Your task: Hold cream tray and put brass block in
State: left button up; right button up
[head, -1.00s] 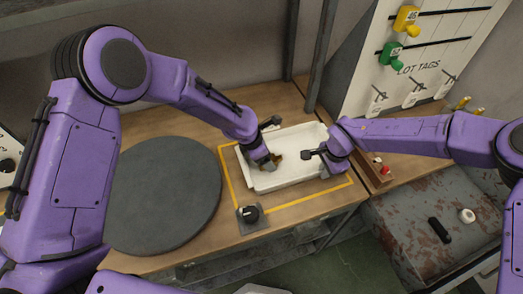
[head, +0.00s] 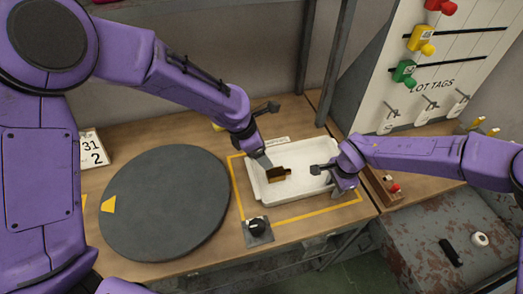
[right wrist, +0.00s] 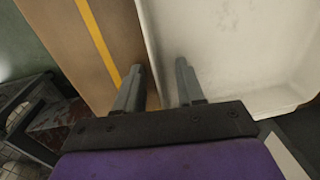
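The cream tray (head: 318,186) lies on the table inside a yellow outline. The brass block (head: 279,175) is in the tray, toward its left end. My left gripper (head: 268,138) is open over the tray's left edge, its fingers wide apart. One fingertip is close to the block; I cannot tell whether they touch. My right gripper (head: 334,180) is at the tray's right end. In the right wrist view, its partly closed fingers (right wrist: 160,82) straddle the tray's wall (right wrist: 155,45), one inside and one outside. Their contact with the wall is hard to see.
A dark round disc (head: 165,203) covers the table's left part. A black knob (head: 257,227) stands at the front edge. A small box with a red button (head: 392,188) is to the right. A lot tags board (head: 430,80) stands behind.

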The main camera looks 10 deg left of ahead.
notch_tip(320, 180, up, 12)
jog(key=shift+s+d, duration=0.25)
jog(key=shift+s, duration=0.2)
